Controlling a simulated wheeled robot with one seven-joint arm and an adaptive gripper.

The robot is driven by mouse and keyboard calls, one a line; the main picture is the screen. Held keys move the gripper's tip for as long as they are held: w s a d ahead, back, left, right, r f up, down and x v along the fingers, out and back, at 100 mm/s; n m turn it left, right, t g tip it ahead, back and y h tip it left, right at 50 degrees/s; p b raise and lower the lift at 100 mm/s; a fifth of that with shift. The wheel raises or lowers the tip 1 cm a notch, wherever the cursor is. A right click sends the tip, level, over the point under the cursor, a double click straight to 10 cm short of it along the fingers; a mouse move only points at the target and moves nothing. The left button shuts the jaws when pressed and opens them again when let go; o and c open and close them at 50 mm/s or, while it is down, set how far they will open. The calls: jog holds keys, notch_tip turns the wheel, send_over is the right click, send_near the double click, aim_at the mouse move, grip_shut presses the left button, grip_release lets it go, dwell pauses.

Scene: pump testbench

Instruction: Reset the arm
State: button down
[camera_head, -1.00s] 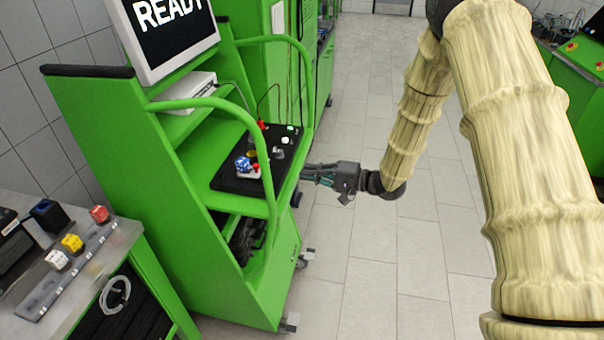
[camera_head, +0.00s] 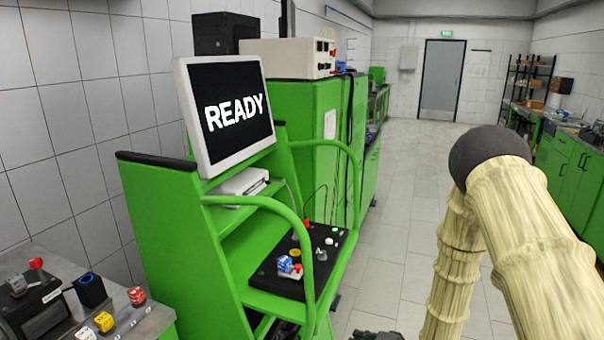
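My arm shows at the right in its pale ribbed cover, bent at a dark elbow (camera_head: 487,152). The forearm hangs down beside the upper arm and runs out at the bottom edge. A dark piece at the bottom edge (camera_head: 376,337) seems to be part of my gripper; its fingers are hardly visible, and I cannot tell whether they are open or shut. The green pump testbench (camera_head: 205,260) stands to the left of my arm. Its monitor (camera_head: 230,110) reads READY. Its black control panel (camera_head: 290,275) carries a blue block, a red button and several knobs.
A grey side table (camera_head: 140,322) at the lower left holds red, yellow and white blocks. Green cabinets (camera_head: 305,150) stand behind the testbench, and a green counter (camera_head: 565,165) lines the right. The tiled floor (camera_head: 410,215) between them is clear up to the door (camera_head: 440,80).

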jog(key=s+d+f+n+g+h, duration=0.15)
jog(key=s+f+h, duration=0.25)
jog(key=s+f, duration=0.7)
jog(key=s+d+f+n+g+h, duration=0.1)
jog(key=s+f+g, duration=0.1)
jog(key=s, duration=0.7)
jog(key=s+d+f+n+g+h+b, duration=0.1)
jog(key=s+d+f+n+g+h, duration=0.1)
jog(key=s, duration=0.8)
jog(key=s+d+f+n+g+h, duration=0.1)
jog(key=s+f+g, duration=0.3)
jog(key=s, duration=0.6)
jog(key=shift+d+h, duration=0.3)
jog(key=shift+d, duration=0.2)
